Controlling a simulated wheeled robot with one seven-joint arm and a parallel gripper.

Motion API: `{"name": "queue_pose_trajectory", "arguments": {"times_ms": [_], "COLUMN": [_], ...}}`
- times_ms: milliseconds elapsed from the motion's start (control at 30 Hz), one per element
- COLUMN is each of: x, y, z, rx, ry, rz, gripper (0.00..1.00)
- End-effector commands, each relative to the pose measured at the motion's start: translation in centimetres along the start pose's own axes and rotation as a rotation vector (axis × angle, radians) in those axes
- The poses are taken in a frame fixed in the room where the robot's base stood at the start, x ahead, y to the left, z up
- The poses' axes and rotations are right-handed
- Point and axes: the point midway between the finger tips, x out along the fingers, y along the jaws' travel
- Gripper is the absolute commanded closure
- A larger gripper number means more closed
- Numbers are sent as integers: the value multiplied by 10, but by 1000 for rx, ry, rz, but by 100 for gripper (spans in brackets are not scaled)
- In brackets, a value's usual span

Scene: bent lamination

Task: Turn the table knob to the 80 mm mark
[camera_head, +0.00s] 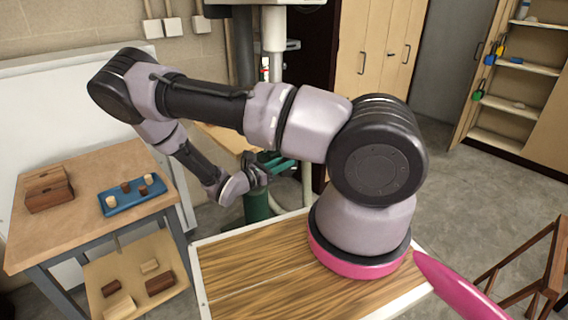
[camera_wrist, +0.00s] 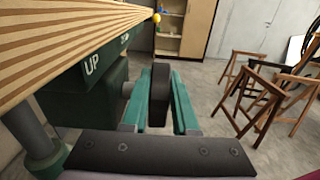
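In the wrist view my gripper (camera_wrist: 163,97) has two green fingers spread apart, one on each side of an upright dark slab. The slab may be the table knob (camera_wrist: 161,92), seen edge on. I cannot tell whether the fingers touch it. To the left is a striped wooden table (camera_wrist: 75,38) over a green block marked "UP". In the head view my gripper (camera_head: 283,165) is small beside a green machine column (camera_head: 257,206), and the knob cannot be made out. No 80 mm mark or scale is readable.
A workbench (camera_head: 75,215) with a blue tray (camera_head: 120,208) and wooden blocks stands at the left. Wooden stools (camera_wrist: 255,92) stand to the right in the wrist view, with open floor before them. Cabinets (camera_head: 375,45) and shelves (camera_head: 512,110) line the back.

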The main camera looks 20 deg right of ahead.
Motion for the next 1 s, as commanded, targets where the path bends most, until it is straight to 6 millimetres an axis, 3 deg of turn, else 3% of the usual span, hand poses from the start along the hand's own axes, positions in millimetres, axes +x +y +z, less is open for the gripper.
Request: {"name": "queue_pose_trajectory", "arguments": {"times_ms": [433, 1000], "x": [-3, -10], "y": [1, 0], "z": [-3, -16], "rx": [-2, -3], "ry": [-84, -538], "rz": [4, 7], "gripper": [100, 100]}}
